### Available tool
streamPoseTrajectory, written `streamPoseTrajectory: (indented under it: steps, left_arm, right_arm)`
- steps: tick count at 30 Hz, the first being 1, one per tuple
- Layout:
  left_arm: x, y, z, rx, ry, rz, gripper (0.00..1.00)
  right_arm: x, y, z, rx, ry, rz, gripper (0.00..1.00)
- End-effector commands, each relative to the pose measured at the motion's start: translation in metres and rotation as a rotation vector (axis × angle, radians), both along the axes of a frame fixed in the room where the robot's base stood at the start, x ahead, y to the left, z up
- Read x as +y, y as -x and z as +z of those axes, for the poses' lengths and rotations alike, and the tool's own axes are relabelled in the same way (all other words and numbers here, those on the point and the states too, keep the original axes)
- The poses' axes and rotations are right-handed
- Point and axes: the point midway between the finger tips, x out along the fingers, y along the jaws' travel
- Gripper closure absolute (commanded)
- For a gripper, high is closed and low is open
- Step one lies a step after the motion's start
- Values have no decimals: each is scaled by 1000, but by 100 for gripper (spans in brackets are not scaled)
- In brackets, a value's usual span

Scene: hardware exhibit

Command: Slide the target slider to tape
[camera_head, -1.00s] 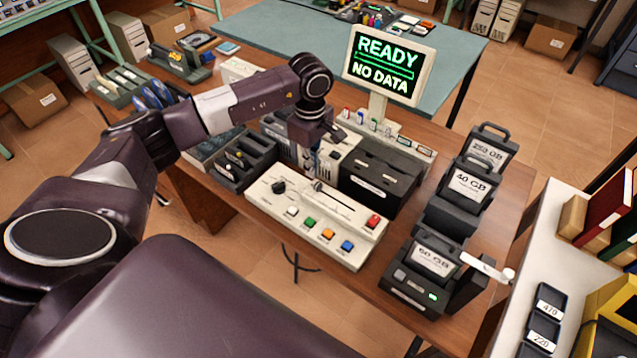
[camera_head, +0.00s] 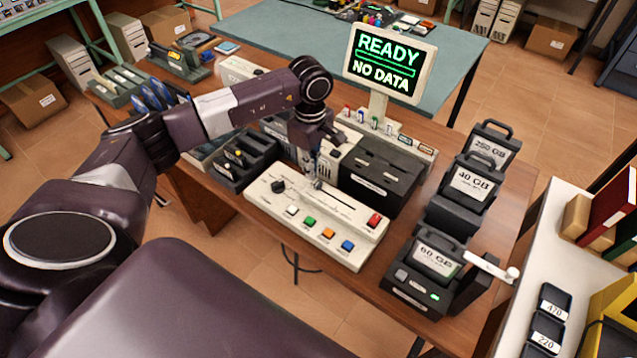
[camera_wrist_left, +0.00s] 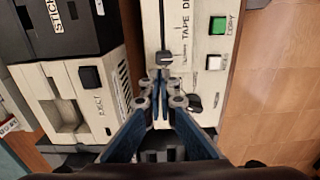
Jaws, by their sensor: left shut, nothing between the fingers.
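The cream control panel (camera_head: 330,247) lies on the wooden table, with a slot, a dark rotary knob (camera_head: 278,187) and coloured buttons. In the left wrist view, the small dark slider knob (camera_wrist_left: 164,58) sits in its slot beside printing that begins "TAPE D". My left gripper (camera_head: 317,183) is over the slot and hides the slider in the head view. Its fingers (camera_wrist_left: 161,80) are shut and empty, with the tips close beside the slider knob. I cannot tell whether they touch it. My right gripper is not in view.
A monitor (camera_head: 389,62) reads "READY NO DATA". Labelled cartridges (camera_head: 436,258) stand to the right, and a dark divided tray (camera_head: 245,165) to the left. Free floor lies in front.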

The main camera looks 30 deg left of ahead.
Motion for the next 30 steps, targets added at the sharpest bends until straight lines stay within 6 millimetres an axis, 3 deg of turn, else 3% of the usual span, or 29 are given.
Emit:
streamPoseTrajectory:
  steps: [18, 30]
  left_arm:
    - [0, 0, -17, 0, 0, 0, 100]
    - [0, 0, -16, 0, 0, 0, 100]
  right_arm:
    - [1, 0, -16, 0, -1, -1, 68]
    - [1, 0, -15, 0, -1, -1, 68]
